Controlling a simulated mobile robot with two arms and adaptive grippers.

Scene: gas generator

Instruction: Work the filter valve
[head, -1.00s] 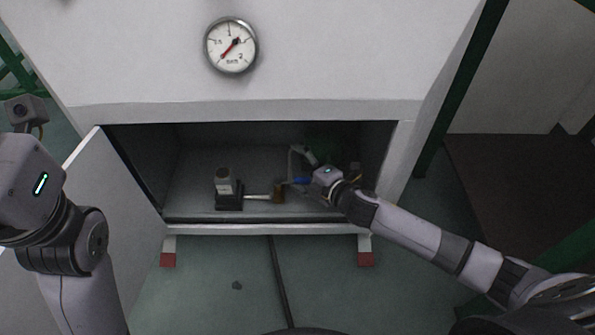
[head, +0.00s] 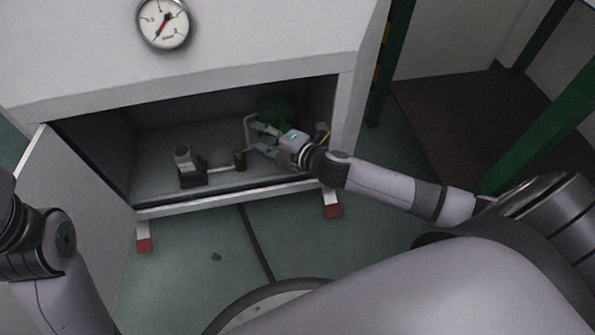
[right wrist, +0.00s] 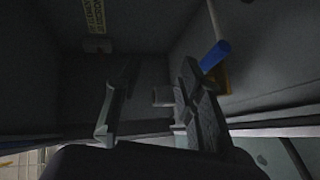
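The filter valve's blue handle (right wrist: 215,55) shows in the right wrist view, beside and beyond my right finger, with a yellowish part behind it. I cannot make the handle out in the head view. A brown, brass-like fitting (head: 240,160) sits on the pipe inside the open cabinet, left of my right gripper. My right gripper (head: 256,137) is inside the cabinet with its fingers apart. In the right wrist view the fingers (right wrist: 150,95) stand apart with nothing seen gripped; whether one touches the handle is unclear. My left gripper is out of view.
The cabinet (head: 240,200) is open in front, its door (head: 70,190) swung left. A dark block with a grey cap (head: 187,168) stands inside, joined to the pipe. A green round thing (head: 275,110) sits behind my right gripper. A gauge (head: 163,23) is above.

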